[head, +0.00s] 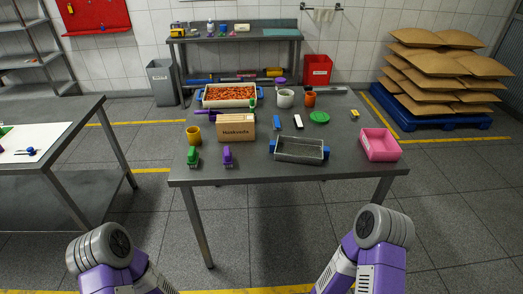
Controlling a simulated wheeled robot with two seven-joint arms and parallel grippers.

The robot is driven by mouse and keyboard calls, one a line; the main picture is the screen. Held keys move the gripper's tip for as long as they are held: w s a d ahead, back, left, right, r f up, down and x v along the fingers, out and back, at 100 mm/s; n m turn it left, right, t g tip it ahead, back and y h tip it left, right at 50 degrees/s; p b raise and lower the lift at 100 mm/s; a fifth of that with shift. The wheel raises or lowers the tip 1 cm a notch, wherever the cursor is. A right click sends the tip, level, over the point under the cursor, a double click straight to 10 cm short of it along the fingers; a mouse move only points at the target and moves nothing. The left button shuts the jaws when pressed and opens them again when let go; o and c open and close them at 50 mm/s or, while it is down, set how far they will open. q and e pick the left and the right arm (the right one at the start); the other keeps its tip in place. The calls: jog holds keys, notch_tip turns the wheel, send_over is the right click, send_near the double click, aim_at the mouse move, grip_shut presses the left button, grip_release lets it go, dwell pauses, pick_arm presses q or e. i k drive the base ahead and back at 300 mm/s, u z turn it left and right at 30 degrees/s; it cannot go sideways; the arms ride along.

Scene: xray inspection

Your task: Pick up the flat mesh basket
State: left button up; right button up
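A flat grey mesh basket (299,158) with blue handles at its two ends stands on the grey table (245,174), near the front edge and right of the middle. It looks empty. My two arms show only in part at the bottom of the head view, in front of the table and well apart from the basket. Neither gripper is in view.
A pink bin (380,145) stands right of the basket. A cardboard box (236,130) stands left of it, with green and purple objects near the front edge. Behind are a tray of orange pieces (228,104), a white pot (285,98) and a green disc (319,117).

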aim_at(297, 149)
jog(key=u, duration=0.7)
jog(key=i, duration=1.15)
jog(key=z, duration=2.4)
